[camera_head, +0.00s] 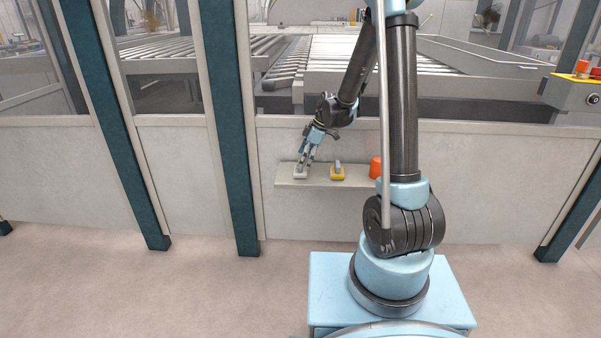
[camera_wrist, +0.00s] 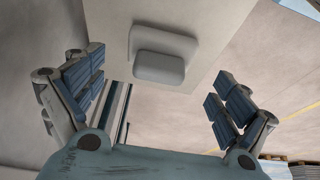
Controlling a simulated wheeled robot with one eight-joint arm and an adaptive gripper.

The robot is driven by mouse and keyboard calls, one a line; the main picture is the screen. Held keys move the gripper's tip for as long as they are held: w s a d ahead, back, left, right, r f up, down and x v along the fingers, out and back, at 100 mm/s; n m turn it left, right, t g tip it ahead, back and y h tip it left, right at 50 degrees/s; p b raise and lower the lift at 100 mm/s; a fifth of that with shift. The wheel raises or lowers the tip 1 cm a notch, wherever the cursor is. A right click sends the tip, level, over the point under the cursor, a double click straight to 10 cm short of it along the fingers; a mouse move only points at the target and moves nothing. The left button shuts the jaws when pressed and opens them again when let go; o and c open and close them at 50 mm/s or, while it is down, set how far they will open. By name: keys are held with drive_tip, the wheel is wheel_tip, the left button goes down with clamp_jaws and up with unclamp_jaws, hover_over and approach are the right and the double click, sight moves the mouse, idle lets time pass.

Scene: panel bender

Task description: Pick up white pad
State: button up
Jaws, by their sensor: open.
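The white pad (camera_head: 300,174) sits near the left end of a narrow shelf (camera_head: 316,184) on the panel wall. In the wrist view the pad (camera_wrist: 160,67) is a pale rounded block with a raised part, lying on the shelf surface (camera_wrist: 112,30). My gripper (camera_head: 305,163) is just above the pad and points down at it. In the wrist view its blue-padded fingers (camera_wrist: 155,100) are spread wide, with the pad between and beyond them. The gripper is open and empty. Whether a finger touches the pad cannot be told.
A yellow pad with a grey knob (camera_head: 337,172) stands to the right on the same shelf. An orange cylinder (camera_head: 376,167) stands further right, partly behind my arm. The wall panel (camera_head: 290,140) rises directly behind the shelf. Open floor lies in front.

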drive_tip(key=shift+x, duration=2.15)
drive_tip(key=shift+d, duration=0.15)
drive_tip(key=c, duration=1.1)
